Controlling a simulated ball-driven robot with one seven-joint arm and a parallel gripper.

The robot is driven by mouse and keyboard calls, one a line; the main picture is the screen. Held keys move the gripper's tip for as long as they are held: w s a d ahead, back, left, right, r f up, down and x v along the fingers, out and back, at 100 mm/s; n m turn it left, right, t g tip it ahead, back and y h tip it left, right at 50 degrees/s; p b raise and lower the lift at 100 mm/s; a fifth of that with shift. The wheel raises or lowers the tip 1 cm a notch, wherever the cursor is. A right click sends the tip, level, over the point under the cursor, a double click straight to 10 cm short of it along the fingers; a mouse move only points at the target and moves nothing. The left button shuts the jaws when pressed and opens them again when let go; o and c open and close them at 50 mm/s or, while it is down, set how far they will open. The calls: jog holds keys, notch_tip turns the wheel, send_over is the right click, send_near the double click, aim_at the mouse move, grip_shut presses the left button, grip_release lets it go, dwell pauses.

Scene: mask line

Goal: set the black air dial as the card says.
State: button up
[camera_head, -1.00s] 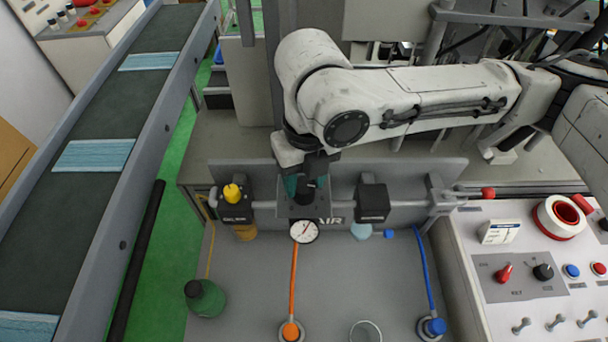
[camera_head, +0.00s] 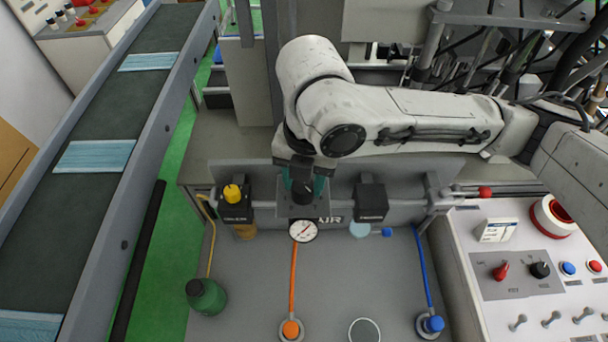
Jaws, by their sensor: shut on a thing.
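My gripper (camera_head: 302,180) points down at the middle unit on the bench's back rail and is shut on the black air dial (camera_head: 301,193). The fingers and arm hide most of the dial, so its setting does not show. A white round gauge (camera_head: 303,230) with a red needle sits just below the dial, beside the partly hidden "AIR" label. A small white card (camera_head: 496,231) stands on the control panel at the right; its writing is too small to read.
A yellow-knobbed unit (camera_head: 233,195) is left of the gripper and a black box unit (camera_head: 371,201) is right of it. A green bottle (camera_head: 206,297) and hose ends stand on the bench. A conveyor (camera_head: 60,215) carries blue masks at the left.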

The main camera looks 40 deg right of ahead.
jog(key=shift+m, duration=0.3)
jog(key=o, duration=1)
jog(key=shift+o, duration=0.2)
jog(key=shift+r, duration=0.1)
notch_tip(320, 180, up, 11)
jog(key=shift+s+d, duration=0.2)
jog(key=shift+f, duration=0.2)
